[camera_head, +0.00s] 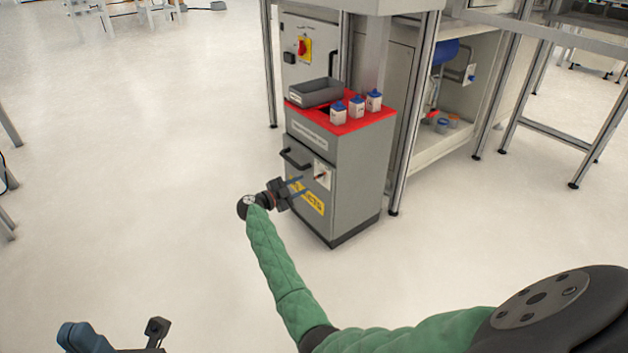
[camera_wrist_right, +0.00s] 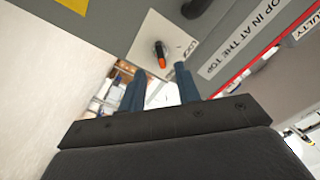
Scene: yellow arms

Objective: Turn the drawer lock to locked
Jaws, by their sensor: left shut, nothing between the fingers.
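The drawer lock is a small knob with an orange-red tip on a pale plate (camera_head: 322,174) on the front of a grey cabinet (camera_head: 362,170), right of the black drawer handle (camera_head: 296,160). In the right wrist view, the knob (camera_wrist_right: 160,56) stands on its white plate (camera_wrist_right: 146,42), just beyond the fingertips. My right gripper (camera_head: 302,185) is in front of the cabinet. Its two blue fingers (camera_wrist_right: 160,82) are apart with nothing between them, and the knob shows ahead of the gap. My left gripper (camera_head: 80,338) is shut and empty at the bottom left, partly cut off.
The cabinet's red top (camera_head: 352,124) carries a grey tray (camera_head: 315,92) and several small white bottles (camera_head: 357,106). A yellow label (camera_head: 308,198) is below the lock. Metal bench legs (camera_head: 409,130) stand right of the cabinet.

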